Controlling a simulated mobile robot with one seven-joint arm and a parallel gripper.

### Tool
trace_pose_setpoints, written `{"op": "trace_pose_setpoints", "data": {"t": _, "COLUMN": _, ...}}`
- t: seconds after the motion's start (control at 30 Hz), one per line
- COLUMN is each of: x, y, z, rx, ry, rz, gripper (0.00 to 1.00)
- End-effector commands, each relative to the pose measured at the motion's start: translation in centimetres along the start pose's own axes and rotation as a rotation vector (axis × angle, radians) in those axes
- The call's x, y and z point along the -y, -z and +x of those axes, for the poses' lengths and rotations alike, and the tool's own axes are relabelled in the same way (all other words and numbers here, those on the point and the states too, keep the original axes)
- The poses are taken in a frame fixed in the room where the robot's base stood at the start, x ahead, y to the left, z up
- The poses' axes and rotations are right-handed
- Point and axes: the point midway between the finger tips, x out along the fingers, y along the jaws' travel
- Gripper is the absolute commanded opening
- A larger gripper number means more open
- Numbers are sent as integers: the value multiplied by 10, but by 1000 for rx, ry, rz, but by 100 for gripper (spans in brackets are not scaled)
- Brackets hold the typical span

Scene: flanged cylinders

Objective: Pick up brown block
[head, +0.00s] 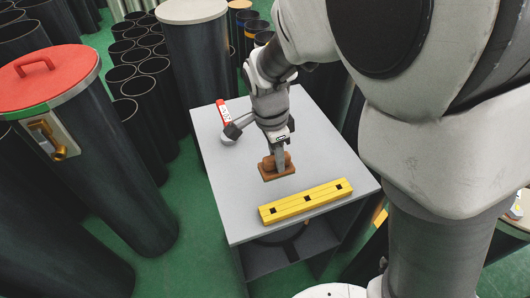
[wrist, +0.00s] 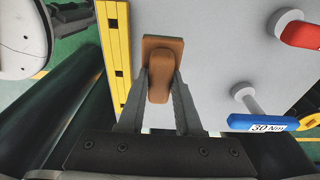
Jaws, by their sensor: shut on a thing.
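The brown block (head: 268,174) has a flat base with a raised middle part. It is at the middle of the grey table (head: 222,195), and in the wrist view the brown block (wrist: 163,48) is between my fingertips. My gripper (head: 280,160) comes down from above and is shut on the raised part of the block. In the wrist view my gripper (wrist: 160,85) has one finger on each side of it. I cannot tell whether the block touches the table or is slightly above it.
A yellow bar (head: 305,201) with dark square holes lies in front of the block. A red-handled tool (head: 223,112) lies behind it, and a blue tool marked 30 Nm (wrist: 262,123) shows in the wrist view. Dark cylinders (head: 85,180) stand left of the table.

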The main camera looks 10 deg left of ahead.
Motion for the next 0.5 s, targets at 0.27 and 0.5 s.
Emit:
{"op": "trace_pose_setpoints", "data": {"t": 0.27, "x": -33, "y": 35, "z": -24, "rx": 1, "ry": 3, "rz": 3, "gripper": 0}}
{"op": "trace_pose_setpoints", "data": {"t": 0.5, "x": -50, "y": 52, "z": -36, "rx": 0, "ry": 2, "rz": 1, "gripper": 0}}
